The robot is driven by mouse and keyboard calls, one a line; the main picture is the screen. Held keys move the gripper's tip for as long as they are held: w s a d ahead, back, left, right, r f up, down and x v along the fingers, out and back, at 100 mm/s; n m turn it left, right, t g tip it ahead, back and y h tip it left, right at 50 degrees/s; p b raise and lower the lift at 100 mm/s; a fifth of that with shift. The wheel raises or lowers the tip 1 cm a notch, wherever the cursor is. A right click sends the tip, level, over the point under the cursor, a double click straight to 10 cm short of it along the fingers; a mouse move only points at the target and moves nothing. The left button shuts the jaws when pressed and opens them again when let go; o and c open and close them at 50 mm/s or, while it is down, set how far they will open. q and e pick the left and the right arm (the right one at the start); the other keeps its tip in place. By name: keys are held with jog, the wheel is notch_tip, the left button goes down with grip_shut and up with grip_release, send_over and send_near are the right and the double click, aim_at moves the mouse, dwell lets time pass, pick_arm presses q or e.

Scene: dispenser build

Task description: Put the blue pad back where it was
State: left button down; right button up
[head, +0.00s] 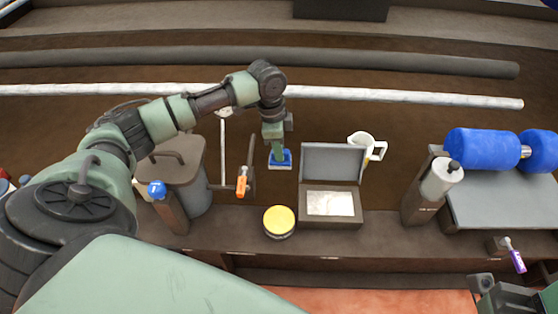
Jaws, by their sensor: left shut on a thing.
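The blue pad (281,162) is a small blue block with a paler centre, just left of the open box. My left gripper (278,150) points down and is shut on the blue pad from above. The gripper's fingers hide part of the pad. I cannot tell whether the pad touches the surface below it. Part of my right arm, green and dark, shows at the bottom right corner; its gripper (483,284) is too cut off to read.
An open box (318,205) with a raised grey lid stands right of the pad, a white mug (362,146) behind it. A yellow-topped round tin (279,221) is in front. An orange-handled item (242,184) and lidded bin (194,190) stand left. Blue rollers (482,149) are at right.

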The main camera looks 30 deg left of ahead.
pick_arm(q)
notch_tip(320, 180, down, 6)
jog(key=b, duration=0.2)
jog(key=shift+r+b, duration=0.15)
jog(key=shift+b, duration=0.25)
jog(key=c, duration=1.6)
grip_release()
jog(key=shift+c, duration=0.2)
jog(key=o, duration=0.3)
jog(key=shift+o, duration=0.2)
